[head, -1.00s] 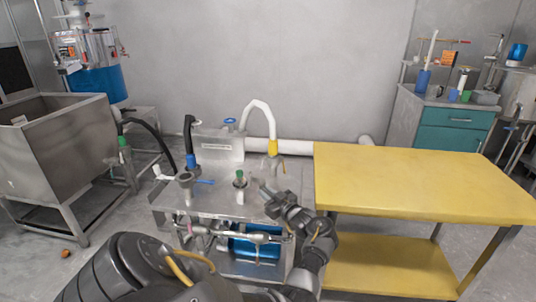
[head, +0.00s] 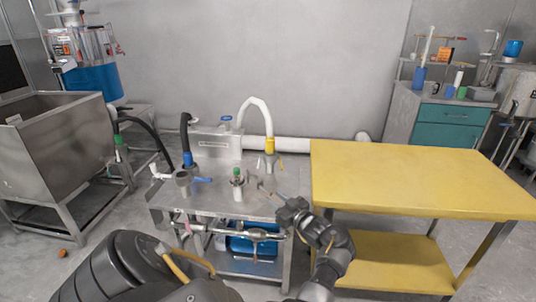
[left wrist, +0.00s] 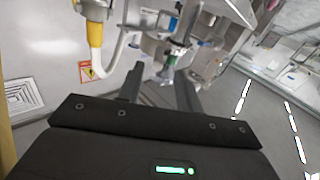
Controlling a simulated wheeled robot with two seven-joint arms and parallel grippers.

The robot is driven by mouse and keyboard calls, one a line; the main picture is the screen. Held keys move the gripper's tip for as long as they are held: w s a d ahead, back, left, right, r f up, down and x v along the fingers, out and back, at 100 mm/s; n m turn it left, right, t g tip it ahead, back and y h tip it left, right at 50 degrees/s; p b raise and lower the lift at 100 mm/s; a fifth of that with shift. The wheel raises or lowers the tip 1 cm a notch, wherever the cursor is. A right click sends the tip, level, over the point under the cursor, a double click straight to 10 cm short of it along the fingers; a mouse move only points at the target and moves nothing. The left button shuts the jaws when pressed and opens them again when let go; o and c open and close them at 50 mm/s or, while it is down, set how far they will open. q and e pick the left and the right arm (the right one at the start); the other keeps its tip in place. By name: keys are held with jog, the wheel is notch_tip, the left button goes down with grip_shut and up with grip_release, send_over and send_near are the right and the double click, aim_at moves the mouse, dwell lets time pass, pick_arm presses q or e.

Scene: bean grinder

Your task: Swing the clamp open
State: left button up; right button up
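My left gripper (head: 267,188) is over the steel bench, just right of an upright fitting with a green top (head: 237,175). In the left wrist view, my left gripper (left wrist: 160,88) has its fingers apart with nothing between them. The green-topped fitting also shows beyond the fingertips in the left wrist view (left wrist: 169,63). I cannot pick out the clamp for certain among the small bench fittings. A white hose with a yellow collar (head: 270,146) stands behind the gripper; the collar is at upper left in the left wrist view (left wrist: 95,33). My right gripper is not in view.
The steel bench (head: 215,205) carries a blue-handled valve (head: 202,180) and a steel box (head: 216,146). A yellow table (head: 415,180) stands close on the right, its top clear. A steel tub (head: 55,140) stands at the left.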

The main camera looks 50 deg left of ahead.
pick_arm(q)
jog(key=shift+d, duration=2)
